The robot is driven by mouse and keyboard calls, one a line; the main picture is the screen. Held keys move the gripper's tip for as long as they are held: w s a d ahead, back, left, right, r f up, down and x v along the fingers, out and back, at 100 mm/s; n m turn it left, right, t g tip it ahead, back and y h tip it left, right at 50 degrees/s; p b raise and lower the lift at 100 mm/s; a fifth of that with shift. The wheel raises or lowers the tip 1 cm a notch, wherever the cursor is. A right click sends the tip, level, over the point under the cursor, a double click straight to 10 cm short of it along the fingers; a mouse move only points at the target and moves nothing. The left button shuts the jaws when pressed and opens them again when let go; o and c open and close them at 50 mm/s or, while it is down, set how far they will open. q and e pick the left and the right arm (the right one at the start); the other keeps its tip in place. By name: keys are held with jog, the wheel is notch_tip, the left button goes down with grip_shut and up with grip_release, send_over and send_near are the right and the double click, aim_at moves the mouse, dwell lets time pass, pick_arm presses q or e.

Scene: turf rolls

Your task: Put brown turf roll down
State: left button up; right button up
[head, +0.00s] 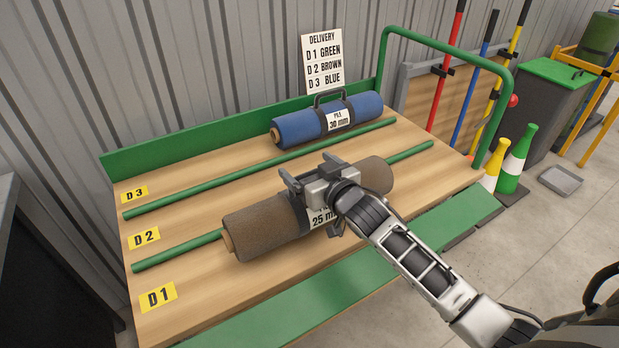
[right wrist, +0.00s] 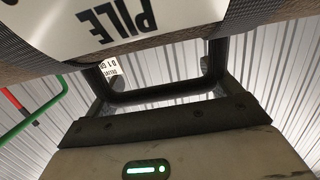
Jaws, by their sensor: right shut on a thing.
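The brown turf roll (head: 262,219) lies lengthwise across the front part of the bench in the head view, covering the middle of the front green bar (head: 180,250) between D2 and D1. I cannot tell whether it touches the bench or hangs just above it. My right gripper (head: 312,187) is shut on its dark carry handle, over the roll's middle. In the right wrist view, the dark handle (right wrist: 155,97) and the white label (right wrist: 95,28) reading PILE are close to the gripper. The roll's 25 mm label is partly hidden by the gripper. My left gripper is not in view.
The blue turf roll (head: 300,127) lies in lane D3, behind the back green bar (head: 240,174). Lane D2's label (head: 144,237) is at the left. A delivery sign (head: 324,62) reads D2 brown. A green rail (head: 440,45) stands at the bench's right end.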

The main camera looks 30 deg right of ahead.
jog(key=shift+a+f, duration=0.1)
jog(key=shift+f, duration=1)
jog(key=o, duration=1.8)
jog(key=shift+s+f, duration=0.1)
jog(key=shift+f, duration=0.1)
jog(key=shift+r, duration=0.15)
jog(key=s+r, duration=0.2)
jog(key=s, duration=0.9)
jog(key=s+a+f+g, duration=0.2)
jog(key=s+a+f, duration=0.1)
jog(key=s+a, duration=0.1)
jog(key=s+a+f+g+y, duration=0.1)
jog(key=s+a+f+g, duration=0.1)
jog(key=s+a+f, duration=0.2)
jog(key=s+a+f+n+g+y, duration=0.1)
jog(key=s+a+f, duration=0.3)
jog(key=s, duration=0.2)
jog(key=shift+s+f+g, duration=0.25)
jog(key=shift+s+g, duration=0.05)
jog(key=shift+g, duration=0.1)
